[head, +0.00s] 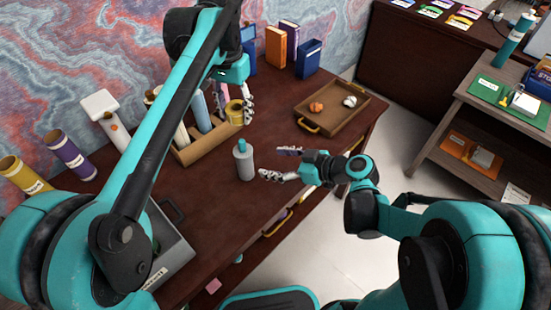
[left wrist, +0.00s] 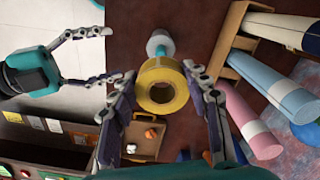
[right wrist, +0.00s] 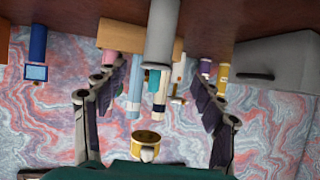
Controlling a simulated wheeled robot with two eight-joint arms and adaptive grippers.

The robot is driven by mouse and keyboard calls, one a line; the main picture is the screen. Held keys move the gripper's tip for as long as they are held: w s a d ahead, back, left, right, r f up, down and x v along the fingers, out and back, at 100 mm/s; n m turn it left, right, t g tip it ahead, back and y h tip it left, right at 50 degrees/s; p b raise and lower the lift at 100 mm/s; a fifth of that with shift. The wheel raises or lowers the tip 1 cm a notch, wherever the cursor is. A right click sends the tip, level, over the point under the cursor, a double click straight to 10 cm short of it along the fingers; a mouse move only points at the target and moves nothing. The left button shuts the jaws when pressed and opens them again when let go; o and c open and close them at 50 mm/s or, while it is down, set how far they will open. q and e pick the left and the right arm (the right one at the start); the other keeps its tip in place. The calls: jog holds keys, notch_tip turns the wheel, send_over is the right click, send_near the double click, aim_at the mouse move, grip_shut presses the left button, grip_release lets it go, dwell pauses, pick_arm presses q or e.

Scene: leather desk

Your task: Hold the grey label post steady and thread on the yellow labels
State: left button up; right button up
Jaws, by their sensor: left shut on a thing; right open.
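The grey label post (head: 245,162), with a teal top, stands upright on the desk. In the right wrist view the post (right wrist: 163,35) lies between the open fingers. My right gripper (head: 270,163) is open beside the post, with no visible grip on it. A yellow label roll (head: 234,113) is held by my left gripper (head: 241,108) above the desk, behind the post. In the left wrist view the ring-shaped yellow roll (left wrist: 162,85) sits between the fingers, its hole showing, apart from the post. It also shows in the right wrist view (right wrist: 147,138).
A wooden rack (head: 210,145) with upright rolls stands close behind the post. A brown tray (head: 335,108) with small orange and white items lies to the right. A grey box (head: 170,262) is at the front left. The desk around the post is clear.

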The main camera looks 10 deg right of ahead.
jog(key=shift+n+y, duration=0.4)
jog(key=x, duration=1.2)
jog(key=shift+w+r, duration=0.3)
jog(key=shift+w, duration=0.1)
jog(key=c, duration=1.2)
pick_arm(q)
send_over(240, 144)
notch_tip(240, 144, down, 6)
jog(key=shift+r, duration=0.1)
